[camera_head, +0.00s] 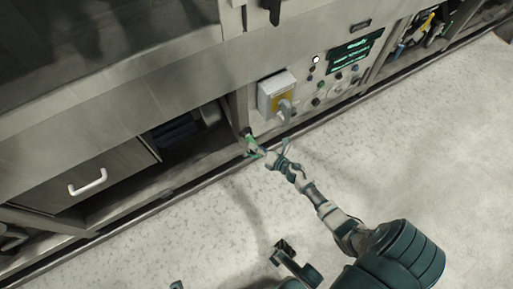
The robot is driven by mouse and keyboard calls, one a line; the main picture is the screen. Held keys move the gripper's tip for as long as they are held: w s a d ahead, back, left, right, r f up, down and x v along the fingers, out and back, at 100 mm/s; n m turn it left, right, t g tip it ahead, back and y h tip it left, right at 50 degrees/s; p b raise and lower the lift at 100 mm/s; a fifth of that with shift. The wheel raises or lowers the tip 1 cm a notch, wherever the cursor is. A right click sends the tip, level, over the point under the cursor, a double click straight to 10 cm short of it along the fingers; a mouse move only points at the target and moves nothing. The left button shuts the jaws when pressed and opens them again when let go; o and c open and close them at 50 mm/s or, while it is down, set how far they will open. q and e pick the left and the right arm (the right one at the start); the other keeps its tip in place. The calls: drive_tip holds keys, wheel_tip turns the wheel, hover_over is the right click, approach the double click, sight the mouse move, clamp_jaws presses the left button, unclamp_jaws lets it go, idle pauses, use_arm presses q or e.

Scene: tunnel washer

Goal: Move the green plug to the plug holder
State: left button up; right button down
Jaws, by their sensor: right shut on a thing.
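The green plug (249,141) is small in the head view, at the cabinet post just left of the control panel. My right gripper (262,151) reaches up to it from the lower right and is shut on it. The fingers partly hide the plug, and its exact tilt is too small to tell. I cannot make out clearly which part is the plug holder. My left gripper does not show clearly in this view.
A grey switch box with a yellow label (283,101) juts out right of the plug. Buttons and a dark display (354,52) lie further right. An open compartment (185,142) and a drawer with a white handle (88,182) are left. The speckled floor (400,150) is clear.

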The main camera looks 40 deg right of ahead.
drive_tip(key=c, duration=0.7)
unclamp_jaws()
